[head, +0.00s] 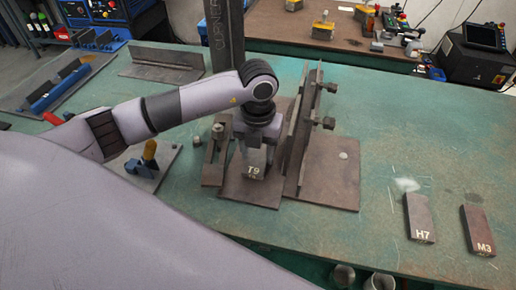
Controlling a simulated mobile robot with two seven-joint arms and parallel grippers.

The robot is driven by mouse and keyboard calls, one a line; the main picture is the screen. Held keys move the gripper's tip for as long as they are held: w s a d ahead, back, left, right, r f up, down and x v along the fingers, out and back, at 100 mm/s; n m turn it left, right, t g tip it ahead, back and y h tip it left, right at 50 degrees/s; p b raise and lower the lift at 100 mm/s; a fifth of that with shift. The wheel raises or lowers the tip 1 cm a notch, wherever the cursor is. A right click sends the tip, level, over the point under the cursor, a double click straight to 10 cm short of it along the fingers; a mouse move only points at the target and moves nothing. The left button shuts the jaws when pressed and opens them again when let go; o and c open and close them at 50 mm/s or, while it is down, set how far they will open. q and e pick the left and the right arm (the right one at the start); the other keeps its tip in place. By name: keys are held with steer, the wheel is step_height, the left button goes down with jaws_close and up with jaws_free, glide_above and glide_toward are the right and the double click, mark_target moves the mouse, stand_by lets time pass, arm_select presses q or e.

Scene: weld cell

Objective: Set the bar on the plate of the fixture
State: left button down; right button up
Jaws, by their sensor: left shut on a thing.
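My left gripper (256,143) comes in from the left and points down over the fixture. It is shut on a dark steel bar marked T9 (253,171), held upright. The bar is above or on the left part of the brown fixture plate (248,194), just left of the upright fence (299,140). I cannot tell whether its lower end touches the plate. The fingertips and the bar's upper part are largely hidden. Bolts stick out on the fence's right side. My right gripper is not in view.
Bars H7 (419,217) and M3 (477,229) lie on the green table (400,120) at the right. A clamp (217,150) stands left of the plate. A dark column (224,35) rises behind. An angle piece (165,65) lies at the back left. The table right of the fixture is mostly clear.

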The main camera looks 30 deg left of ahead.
arm_select(q)
steer(key=shift+f, duration=0.25)
stand_by(0.7)
steer(key=shift+c, duration=1.6)
jaws_free()
steer(key=shift+f, duration=0.1)
step_height(320, 180, up, 7)
steer(key=shift+r, duration=0.2)
